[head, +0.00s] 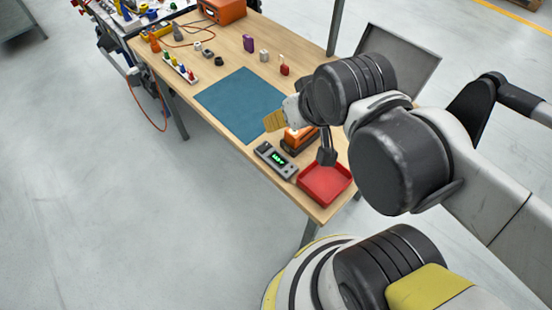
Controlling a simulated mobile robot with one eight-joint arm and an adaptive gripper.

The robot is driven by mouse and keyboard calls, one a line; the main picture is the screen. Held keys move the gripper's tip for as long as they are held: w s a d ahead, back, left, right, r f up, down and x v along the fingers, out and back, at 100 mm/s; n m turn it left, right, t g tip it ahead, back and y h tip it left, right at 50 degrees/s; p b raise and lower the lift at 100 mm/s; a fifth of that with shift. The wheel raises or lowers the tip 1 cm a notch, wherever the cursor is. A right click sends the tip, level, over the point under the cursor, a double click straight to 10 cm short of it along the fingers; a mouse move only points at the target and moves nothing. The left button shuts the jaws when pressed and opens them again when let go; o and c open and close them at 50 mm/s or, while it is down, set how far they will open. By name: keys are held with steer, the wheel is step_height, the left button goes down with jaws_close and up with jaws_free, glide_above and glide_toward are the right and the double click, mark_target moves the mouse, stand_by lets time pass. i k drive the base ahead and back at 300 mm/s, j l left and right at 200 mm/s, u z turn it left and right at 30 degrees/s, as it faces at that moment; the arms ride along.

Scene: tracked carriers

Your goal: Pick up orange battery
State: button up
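An orange block with black parts (301,138), which looks like the orange battery, sits on the wooden table near its front end. My arm reaches in from the right, and my gripper (292,122) is low over the table, close to this block. The wrist and gripper cover part of the block's upper side. A tan-yellow piece shows at the gripper's left and a dark piece hangs to its right. I cannot tell whether the fingers touch the block or how far apart they are.
A grey meter with a green display (275,160) lies left of the block, and a red tray (325,184) stands at the table's near corner. A blue mat (240,103) is bare. Small parts and an orange box (222,10) stand farther back. A grey panel (400,60) is behind my arm.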

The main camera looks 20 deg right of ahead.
mark_target(294, 139)
steer(key=j+z, duration=0.25)
steer(key=j, duration=0.2)
steer(key=i+j+z, duration=0.1)
steer(key=j+z, duration=0.15)
steer(key=j, duration=0.25)
steer(key=j+z, duration=0.25)
steer(key=j, duration=0.2)
steer(key=j+z, duration=0.25)
steer(key=j, duration=0.2)
steer(key=k+j+z, duration=0.25)
steer(key=j, duration=0.2)
steer(key=j+z, duration=0.25)
steer(key=j, duration=0.2)
steer(key=k+j+z, duration=0.25)
steer(key=j, duration=0.15)
